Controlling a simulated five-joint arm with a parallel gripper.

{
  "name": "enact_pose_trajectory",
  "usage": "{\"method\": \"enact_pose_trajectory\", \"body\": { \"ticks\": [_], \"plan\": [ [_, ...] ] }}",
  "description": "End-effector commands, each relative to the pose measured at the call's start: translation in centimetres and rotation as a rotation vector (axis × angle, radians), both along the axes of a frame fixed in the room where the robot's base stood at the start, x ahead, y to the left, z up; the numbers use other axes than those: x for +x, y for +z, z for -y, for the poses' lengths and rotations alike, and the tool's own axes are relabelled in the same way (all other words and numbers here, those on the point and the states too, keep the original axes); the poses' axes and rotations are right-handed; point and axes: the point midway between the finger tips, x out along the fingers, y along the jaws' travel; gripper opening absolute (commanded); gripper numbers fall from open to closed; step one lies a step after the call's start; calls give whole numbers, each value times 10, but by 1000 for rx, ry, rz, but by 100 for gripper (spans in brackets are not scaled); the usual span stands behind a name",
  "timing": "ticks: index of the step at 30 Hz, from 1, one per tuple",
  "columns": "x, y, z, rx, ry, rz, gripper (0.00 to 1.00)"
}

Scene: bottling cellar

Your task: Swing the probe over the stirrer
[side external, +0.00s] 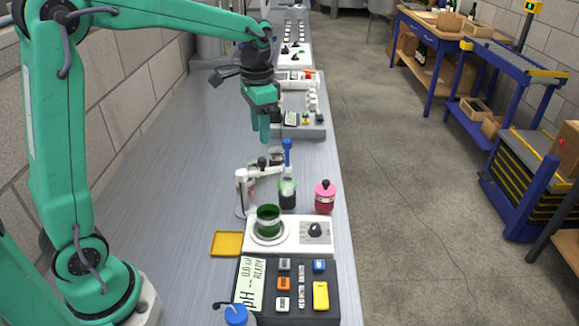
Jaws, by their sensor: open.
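The probe (287,150) has a blue top and stands upright at the end of a white swing arm (265,173). The swing arm comes from a white post (242,195) on the bench. The probe's lower end is at a clear bottle with dark liquid (287,196), behind the stirrer. The stirrer (315,231) is a white box with a black knob. A beaker of green liquid (268,221) stands on its round plate. My gripper (264,138) is open and points down, above and behind the swing arm, apart from the probe. The gap between its fingers is hard to see.
A pink jar (325,197) stands right of the bottle, near the bench edge. A pH meter (325,263) lies in front of the stirrer, with a yellow tray (226,244) to the left. More instruments (297,125) line the bench behind. The bench's left side (185,170) is clear.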

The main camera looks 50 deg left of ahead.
Motion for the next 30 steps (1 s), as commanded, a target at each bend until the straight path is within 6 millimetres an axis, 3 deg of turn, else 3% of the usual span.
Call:
{"method": "enact_pose_trajectory", "body": {
  "ticks": [11, 24, 30],
  "plan": [
    [0, -12, 0, 0, 1, -2, 41],
    [-1, -63, 0, 0, 1, -3, 41],
    [0, -76, 0, 0, 1, 0, 41]
  ]
}}
